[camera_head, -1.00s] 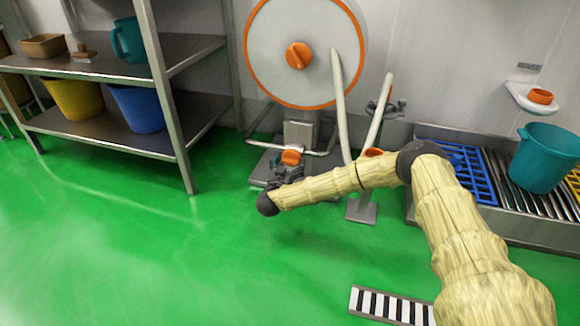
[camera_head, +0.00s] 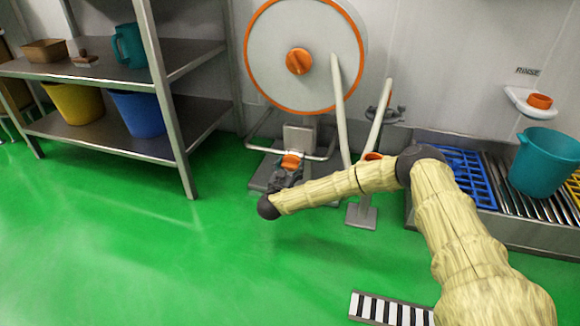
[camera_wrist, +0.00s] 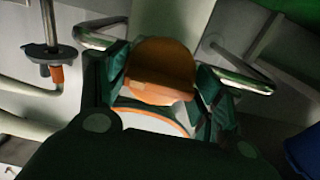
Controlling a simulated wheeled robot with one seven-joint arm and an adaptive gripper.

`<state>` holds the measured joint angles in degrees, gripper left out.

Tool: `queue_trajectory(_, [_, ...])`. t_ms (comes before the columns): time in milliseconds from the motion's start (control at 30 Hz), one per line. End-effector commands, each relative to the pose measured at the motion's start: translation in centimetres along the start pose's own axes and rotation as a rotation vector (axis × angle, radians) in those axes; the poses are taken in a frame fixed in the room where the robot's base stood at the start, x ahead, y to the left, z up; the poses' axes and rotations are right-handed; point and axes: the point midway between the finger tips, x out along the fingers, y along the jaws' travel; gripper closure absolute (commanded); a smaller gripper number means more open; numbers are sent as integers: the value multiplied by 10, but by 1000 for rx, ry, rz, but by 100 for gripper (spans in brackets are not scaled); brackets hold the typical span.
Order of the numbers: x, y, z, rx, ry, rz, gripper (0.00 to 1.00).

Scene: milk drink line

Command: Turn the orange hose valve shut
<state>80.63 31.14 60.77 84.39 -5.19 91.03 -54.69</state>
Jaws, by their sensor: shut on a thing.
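The orange hose valve (camera_head: 291,161) is low in front of the hose reel's base in the head view. In the wrist view its rounded orange handle (camera_wrist: 160,70) lies between my two dark finger pads, with a white disc edged in orange below it. My gripper (camera_head: 287,174) is shut on the valve handle; the fingers touch its left and right sides in the wrist view (camera_wrist: 160,85). My arm comes in from the right and partly hides the valve's base.
The hose reel (camera_head: 275,60), white with an orange rim, stands behind the valve. A steel shelf (camera_head: 115,145) with tubs is at left. A grate with a teal bucket (camera_head: 545,160) is at right. Green floor (camera_head: 130,250) in front is clear.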

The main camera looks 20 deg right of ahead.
Motion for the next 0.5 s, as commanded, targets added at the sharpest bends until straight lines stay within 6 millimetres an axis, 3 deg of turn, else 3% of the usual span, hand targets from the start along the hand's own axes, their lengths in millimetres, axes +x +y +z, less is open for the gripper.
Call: queue_trajectory(500, [0,-1,-8,139,2,-2,57])
